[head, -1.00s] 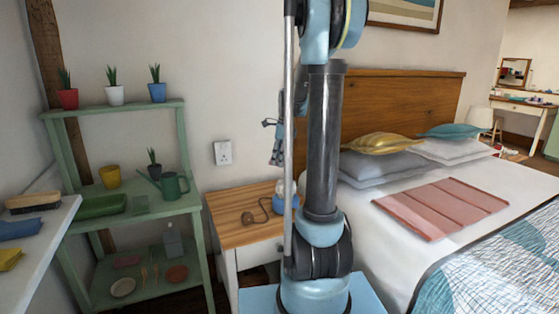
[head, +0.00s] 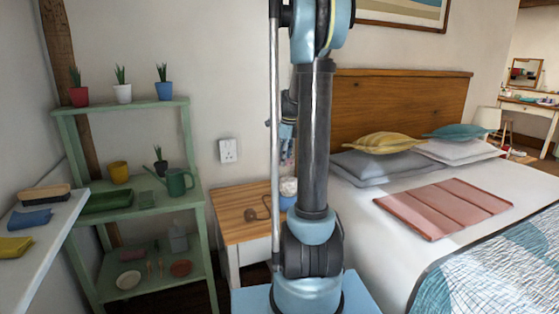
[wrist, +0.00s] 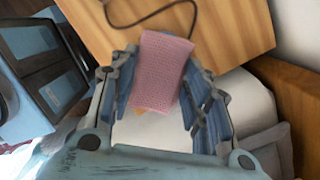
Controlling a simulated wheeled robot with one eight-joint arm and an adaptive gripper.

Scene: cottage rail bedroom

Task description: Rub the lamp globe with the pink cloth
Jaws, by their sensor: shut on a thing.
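My gripper (wrist: 160,90) is shut on the pink cloth (wrist: 163,65), which lies between the blue fingers in the wrist view. In the head view my gripper (head: 288,135) is mostly hidden behind my arm, above the nightstand. The lamp globe (head: 288,186) is a pale ball on a blue base (head: 287,202), standing on the wooden nightstand (head: 232,201) and partly covered by my arm. The gripper appears above the globe with a gap between them. In the wrist view I cannot clearly tell the globe from the white surfaces behind the fingers.
The bed (head: 400,255) and wooden headboard (head: 400,115) are to the right. A green shelf (head: 140,215) with pots stands left. A white table (head: 50,235) holds a brush and folded cloths.

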